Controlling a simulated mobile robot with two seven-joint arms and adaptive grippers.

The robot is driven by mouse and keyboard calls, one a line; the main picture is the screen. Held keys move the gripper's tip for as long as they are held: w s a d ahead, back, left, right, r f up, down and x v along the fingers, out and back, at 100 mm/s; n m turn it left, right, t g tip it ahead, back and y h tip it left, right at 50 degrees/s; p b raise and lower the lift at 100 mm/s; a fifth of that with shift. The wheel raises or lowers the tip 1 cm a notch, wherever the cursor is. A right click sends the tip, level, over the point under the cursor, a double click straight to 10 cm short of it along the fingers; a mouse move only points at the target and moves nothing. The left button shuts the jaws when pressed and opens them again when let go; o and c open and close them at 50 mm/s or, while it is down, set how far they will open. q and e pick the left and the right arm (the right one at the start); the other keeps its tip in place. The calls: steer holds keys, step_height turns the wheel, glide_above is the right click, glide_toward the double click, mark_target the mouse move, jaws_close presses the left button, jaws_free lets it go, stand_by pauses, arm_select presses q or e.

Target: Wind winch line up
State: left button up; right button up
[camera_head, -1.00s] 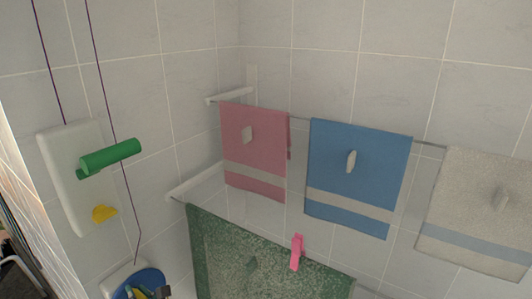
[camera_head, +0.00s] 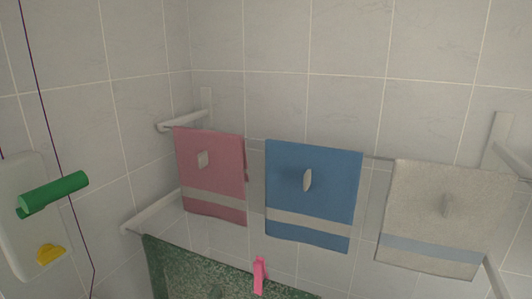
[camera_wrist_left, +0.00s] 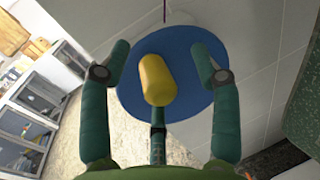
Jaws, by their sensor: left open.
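The winch shows in the left wrist view as a round blue disc (camera_wrist_left: 190,95) with a yellow knob (camera_wrist_left: 156,80) standing out from it. My left gripper (camera_wrist_left: 160,58) is open, with its green fingers on either side of the knob and apart from it. A purple line (camera_wrist_left: 167,10) runs up from the disc.
Pink (camera_head: 210,180), blue (camera_head: 312,190) and pale grey (camera_head: 440,215) towels hang from a rail on the tiled wall. A green towel (camera_head: 190,270) with a pink clip (camera_head: 259,275) hangs lower down. Shelving (camera_wrist_left: 35,115) shows at the left of the wrist view.

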arm_select(q)
steer(key=s+d, duration=0.3)
steer(key=d, duration=0.4)
steer(key=shift+d, duration=0.1)
steer(key=s+d+f+n+g+h+b, duration=0.1)
steer(key=s+d+f+n+h+b, duration=0.15)
steer(key=f, duration=0.95)
steer(key=s+d+f+n+g+h+b, duration=0.1)
steer(key=s+f+g+h, duration=0.2)
steer(key=f, duration=0.8)
steer(key=s+d+f+n+h+b, duration=0.2)
steer(key=s+f+h, duration=0.15)
steer(key=f, duration=0.85)
steer(key=s+d+f+n+g+h+b, duration=0.1)
steer(key=s+f+n+g+h+b, duration=0.1)
steer(key=s+f+n, duration=0.6)
steer(key=s+d+f+n+g+h+b, duration=0.2)
steer(key=s+f+n, duration=0.7)
steer(key=s, duration=1)
step_height(320, 180, down, 5)
steer(key=shift+r+g+h+b, duration=0.15)
steer(key=shift+g+h+b, duration=0.65)
steer(key=shift+b, duration=0.4)
steer(key=shift+n, duration=0.25)
